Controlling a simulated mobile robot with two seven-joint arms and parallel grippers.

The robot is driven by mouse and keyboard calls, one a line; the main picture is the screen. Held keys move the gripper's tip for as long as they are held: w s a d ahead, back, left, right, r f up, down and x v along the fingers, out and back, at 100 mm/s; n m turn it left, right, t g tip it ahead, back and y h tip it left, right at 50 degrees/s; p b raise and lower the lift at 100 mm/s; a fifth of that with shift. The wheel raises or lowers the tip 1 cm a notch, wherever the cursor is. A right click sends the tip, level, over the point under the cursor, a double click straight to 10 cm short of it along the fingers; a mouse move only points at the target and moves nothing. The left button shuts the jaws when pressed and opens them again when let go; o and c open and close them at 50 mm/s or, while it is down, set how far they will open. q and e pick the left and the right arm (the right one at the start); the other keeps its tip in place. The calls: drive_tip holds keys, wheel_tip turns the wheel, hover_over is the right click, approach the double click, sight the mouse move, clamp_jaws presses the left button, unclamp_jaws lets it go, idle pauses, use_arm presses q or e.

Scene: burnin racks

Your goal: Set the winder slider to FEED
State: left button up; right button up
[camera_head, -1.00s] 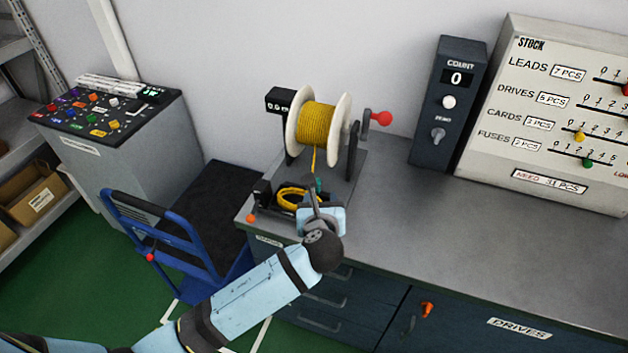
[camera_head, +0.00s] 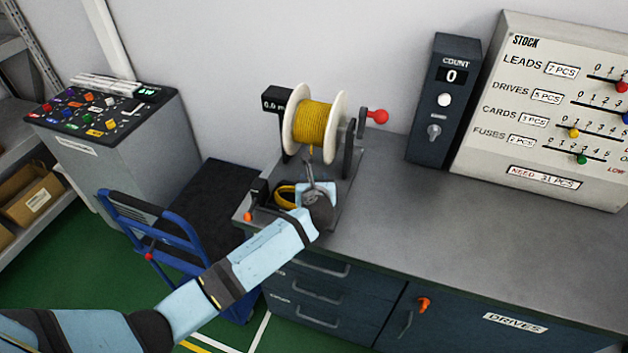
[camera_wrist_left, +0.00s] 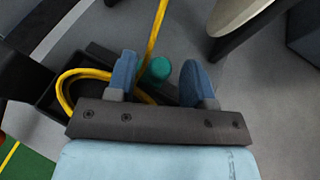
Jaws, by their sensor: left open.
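The winder stands on the left end of the bench, with a white-flanged spool of yellow cable (camera_head: 316,124), a red-knobbed crank (camera_head: 377,116) and a small dark display (camera_head: 276,99). My left gripper (camera_head: 309,168) is in front of the spool, over the winder's base. In the left wrist view its two blue fingers (camera_wrist_left: 160,82) are apart, with a teal knob (camera_wrist_left: 158,69) showing between and just beyond them. I cannot tell whether they touch it. The yellow cable (camera_wrist_left: 155,35) runs down beside the knob. The slider's markings are hidden. My right gripper is not in view.
A count box (camera_head: 442,103) and a white stock board (camera_head: 548,115) stand along the back of the bench. The bench top (camera_head: 400,215) to the right is clear. A blue cart (camera_head: 165,240) and a button console (camera_head: 105,120) are on the left.

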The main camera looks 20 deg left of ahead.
use_arm(q)
drive_tip(key=shift+w, duration=0.15)
clamp_jaws()
drive_tip(key=shift+a+p, duration=0.3)
drive_tip(key=shift+p, duration=0.05)
drive_tip(key=a+p, duration=0.2)
drive_tip(key=a, duration=0.1)
drive_tip(key=shift+a, duration=0.1)
drive_tip(key=shift+f, duration=0.1)
drive_tip(key=shift+c, duration=0.6)
unclamp_jaws()
drive_tip(key=shift+o, duration=0.6)
drive_tip(key=shift+a, duration=0.15)
